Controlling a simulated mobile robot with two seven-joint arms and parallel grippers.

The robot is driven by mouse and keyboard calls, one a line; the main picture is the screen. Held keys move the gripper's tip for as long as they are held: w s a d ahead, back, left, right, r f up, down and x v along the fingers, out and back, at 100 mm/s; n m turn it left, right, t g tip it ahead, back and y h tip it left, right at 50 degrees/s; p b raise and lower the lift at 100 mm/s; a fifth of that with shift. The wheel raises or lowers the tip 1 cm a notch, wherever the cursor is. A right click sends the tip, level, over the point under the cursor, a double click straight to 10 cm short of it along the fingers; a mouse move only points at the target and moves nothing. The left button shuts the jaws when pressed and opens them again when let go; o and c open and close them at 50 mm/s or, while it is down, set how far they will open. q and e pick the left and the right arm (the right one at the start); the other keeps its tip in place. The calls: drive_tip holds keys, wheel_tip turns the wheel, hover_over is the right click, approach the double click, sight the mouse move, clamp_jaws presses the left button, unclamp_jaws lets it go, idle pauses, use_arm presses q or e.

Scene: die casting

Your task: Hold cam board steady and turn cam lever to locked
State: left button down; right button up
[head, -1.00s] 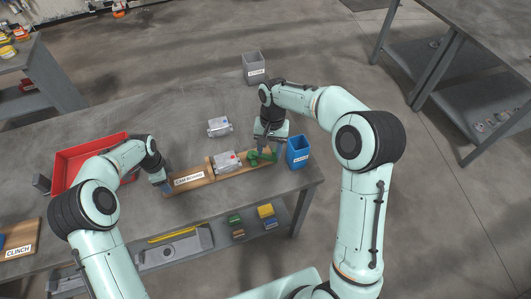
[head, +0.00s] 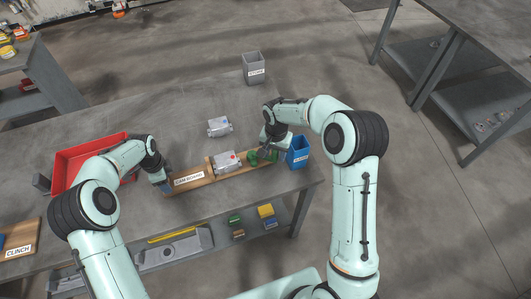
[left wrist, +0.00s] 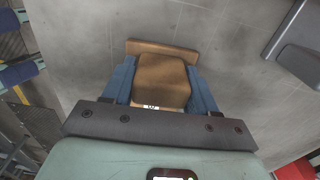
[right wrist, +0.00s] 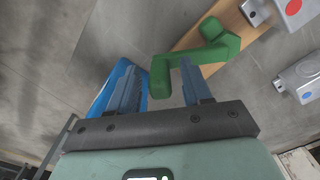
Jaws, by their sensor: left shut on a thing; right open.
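The wooden cam board (head: 198,178) lies on the grey table, with a white label at its left part. My left gripper (head: 165,185) is shut on the board's left end; the left wrist view shows the wood (left wrist: 162,80) between the fingers. The green cam lever (head: 262,157) is at the board's right end. A grey metal casting (head: 227,161) sits on the board left of the lever. My right gripper (right wrist: 165,85) is open at the lever. In the right wrist view the green lever (right wrist: 202,58) has its near end between the fingertips; contact is unclear.
A blue bin (head: 298,153) stands close right of the right gripper. A second casting (head: 219,127) lies behind the board. A grey bin (head: 253,68) stands at the back, and a red tray (head: 80,158) on the left. The table behind the board is mostly clear.

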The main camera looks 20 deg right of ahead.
drive_tip(key=shift+f, duration=0.3)
clamp_jaws()
drive_tip(key=shift+s+a, duration=0.1)
